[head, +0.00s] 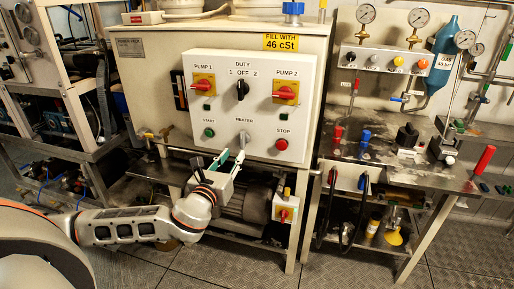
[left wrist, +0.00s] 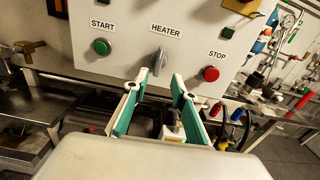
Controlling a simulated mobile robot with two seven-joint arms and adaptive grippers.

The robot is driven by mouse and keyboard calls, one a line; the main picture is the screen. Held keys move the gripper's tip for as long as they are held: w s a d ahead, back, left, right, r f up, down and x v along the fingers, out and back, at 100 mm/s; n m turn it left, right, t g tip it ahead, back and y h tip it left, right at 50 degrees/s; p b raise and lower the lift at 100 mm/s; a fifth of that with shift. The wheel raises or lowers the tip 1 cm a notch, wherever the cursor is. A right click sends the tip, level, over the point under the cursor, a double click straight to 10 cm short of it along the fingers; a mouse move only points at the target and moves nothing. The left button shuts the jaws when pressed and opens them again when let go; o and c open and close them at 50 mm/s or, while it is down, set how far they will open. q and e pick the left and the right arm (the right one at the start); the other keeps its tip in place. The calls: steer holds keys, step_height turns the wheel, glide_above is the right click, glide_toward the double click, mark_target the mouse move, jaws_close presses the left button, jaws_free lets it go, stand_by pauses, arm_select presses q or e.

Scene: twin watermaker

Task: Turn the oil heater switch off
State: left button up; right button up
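The heater switch (head: 242,138) is a small grey lever knob under the HEATER label, low on the white control panel (head: 221,108). Its lever looks about upright, in line with the panel; any position marks are too small to read. It also shows in the left wrist view (left wrist: 160,59). My left gripper (head: 231,159) is just below and in front of the switch. In the left wrist view its two green-lined fingers (left wrist: 160,82) are apart, with nothing between them, and the switch lies just beyond the fingertips, roughly centred. My right gripper is not in view.
The green START button (left wrist: 102,46) is left of the switch and the red STOP button (left wrist: 211,74) is right. Above are the red PUMP 1 (head: 203,85) and PUMP 2 (head: 286,92) switches and the black DUTY knob (head: 242,90). A motor (head: 245,198) sits below the panel.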

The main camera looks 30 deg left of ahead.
mark_target(241, 140)
arm_select(q)
steer(key=x, duration=0.5)
steer(key=b+x, duration=0.1)
steer(key=x, duration=0.2)
steer(key=shift+a+r, duration=0.15)
steer(key=shift+r, duration=0.2)
jaws_close()
